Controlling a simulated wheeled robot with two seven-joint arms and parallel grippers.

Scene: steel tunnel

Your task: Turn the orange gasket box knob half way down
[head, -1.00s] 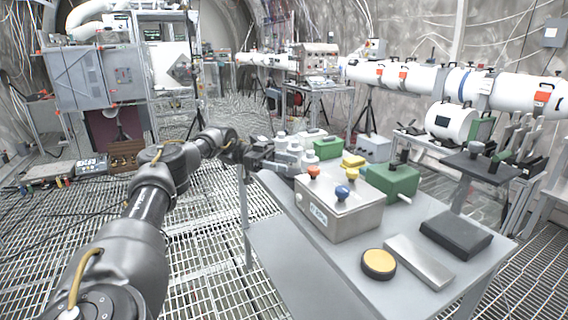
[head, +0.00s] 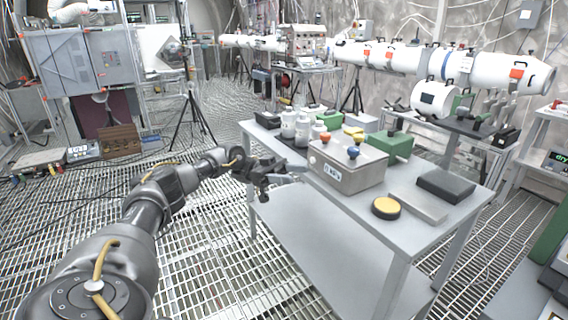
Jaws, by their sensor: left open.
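The steel gasket box (head: 345,175) stands on the grey table, with a label on its front face. Its orange knob (head: 325,137) is on top at the left, and a blue knob (head: 353,152) is to the right of it. My left gripper (head: 292,176) is open and empty, at the table's left edge. It is to the left of the box and lower than the orange knob, with its fingers pointing toward the box. I cannot see contact with the box. The knob's exact turn is too small to tell. My right gripper is out of view.
The grey table (head: 400,225) also holds a yellow-topped round button (head: 386,207), a metal plate (head: 418,205), a black block (head: 446,186) and a green box (head: 390,146). Pale bottles (head: 290,125) stand behind the gripper. Open grating floor lies left of the table.

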